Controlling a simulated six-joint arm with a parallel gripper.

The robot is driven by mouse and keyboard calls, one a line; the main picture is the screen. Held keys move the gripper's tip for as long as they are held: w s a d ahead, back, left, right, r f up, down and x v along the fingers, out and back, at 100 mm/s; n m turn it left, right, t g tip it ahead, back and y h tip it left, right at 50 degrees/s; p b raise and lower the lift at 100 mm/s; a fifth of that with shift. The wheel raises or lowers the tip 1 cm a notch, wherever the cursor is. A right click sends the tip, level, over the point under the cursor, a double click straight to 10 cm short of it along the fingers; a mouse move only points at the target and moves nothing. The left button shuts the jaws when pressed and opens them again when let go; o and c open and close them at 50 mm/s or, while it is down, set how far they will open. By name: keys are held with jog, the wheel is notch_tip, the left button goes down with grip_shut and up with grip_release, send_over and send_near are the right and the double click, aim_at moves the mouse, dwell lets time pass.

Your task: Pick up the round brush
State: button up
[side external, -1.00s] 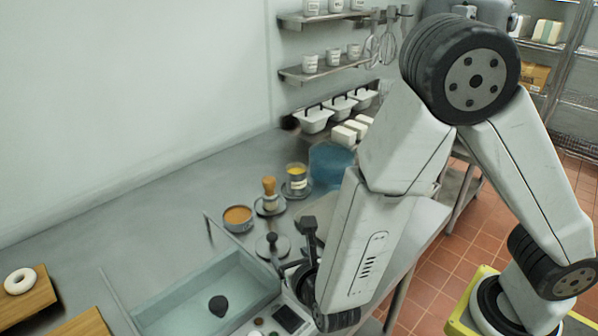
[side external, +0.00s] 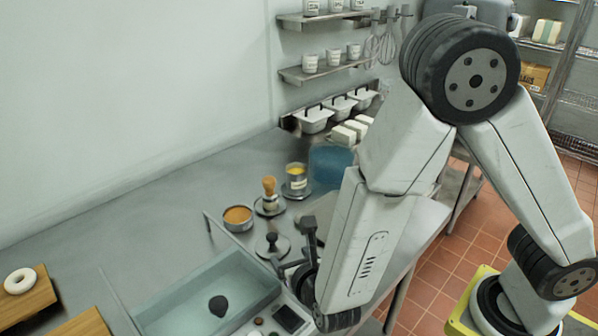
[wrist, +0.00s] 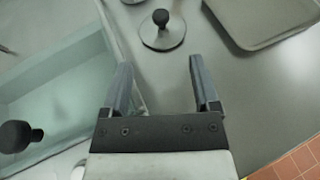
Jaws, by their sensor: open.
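The round brush (side external: 269,190) appears to be the upright piece with a tan, rounded top, standing on a small round dish at the middle of the counter in the side view. I cannot make it out in the wrist view. My gripper (side external: 293,250) is low over the counter's front side, nearer the camera than the brush and apart from it. In the wrist view my gripper (wrist: 158,68) has its two fingers spread with nothing between them.
A round lid with a black knob (wrist: 162,32) lies just beyond my fingertips. A water-filled basin (side external: 160,312) is at left. A bowl of orange contents (side external: 238,217) and a yellow-filled jar (side external: 296,178) flank the brush. A grey tray (wrist: 262,38) lies at upper right.

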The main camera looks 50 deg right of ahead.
jog(key=shift+o, duration=0.6)
jog(key=shift+r, duration=0.1)
